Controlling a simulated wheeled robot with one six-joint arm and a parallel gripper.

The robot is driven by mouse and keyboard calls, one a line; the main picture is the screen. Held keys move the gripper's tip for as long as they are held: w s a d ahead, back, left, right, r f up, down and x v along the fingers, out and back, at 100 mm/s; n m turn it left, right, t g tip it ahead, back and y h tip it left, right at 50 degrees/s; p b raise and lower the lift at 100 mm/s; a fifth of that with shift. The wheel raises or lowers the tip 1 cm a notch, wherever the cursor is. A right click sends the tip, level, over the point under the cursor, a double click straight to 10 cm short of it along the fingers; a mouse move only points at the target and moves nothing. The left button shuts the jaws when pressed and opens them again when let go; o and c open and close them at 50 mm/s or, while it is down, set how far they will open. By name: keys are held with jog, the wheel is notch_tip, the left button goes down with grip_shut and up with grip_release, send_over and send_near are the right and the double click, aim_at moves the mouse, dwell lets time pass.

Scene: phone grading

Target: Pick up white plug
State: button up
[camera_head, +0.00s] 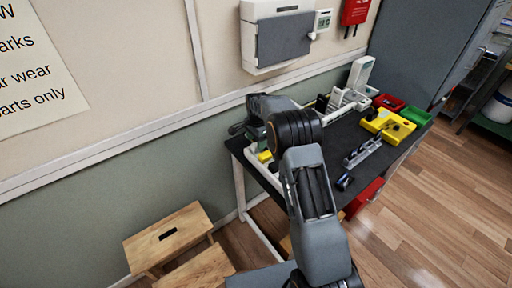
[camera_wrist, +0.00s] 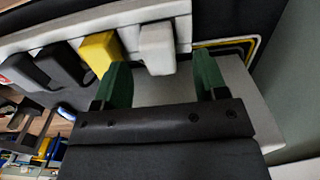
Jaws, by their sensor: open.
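A white plug (camera_wrist: 157,47) stands in a white power strip (camera_wrist: 186,32) in the wrist view. My gripper (camera_wrist: 161,62) has green fingers, spread apart and empty. The plug lies ahead of the gap between the fingertips, and I cannot tell whether its end reaches between them. A yellow plug (camera_wrist: 98,49) sits just left of the white one, close to the left finger. In the head view my gripper (camera_head: 256,134) is over the table's left end, and the white plug cannot be made out there. The yellow plug shows below the gripper (camera_head: 265,156).
Dark plugs (camera_wrist: 62,66) fill the strip further left. The black-topped table (camera_head: 320,155) holds a yellow fixture (camera_head: 388,125), a red bin (camera_head: 389,102) and a green bin (camera_head: 415,115) to the right. A wall stands behind the table. A wooden step stool (camera_head: 168,238) is on the floor.

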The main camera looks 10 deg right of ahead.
jog(key=shift+f, duration=1.35)
jog(key=c, duration=1.2)
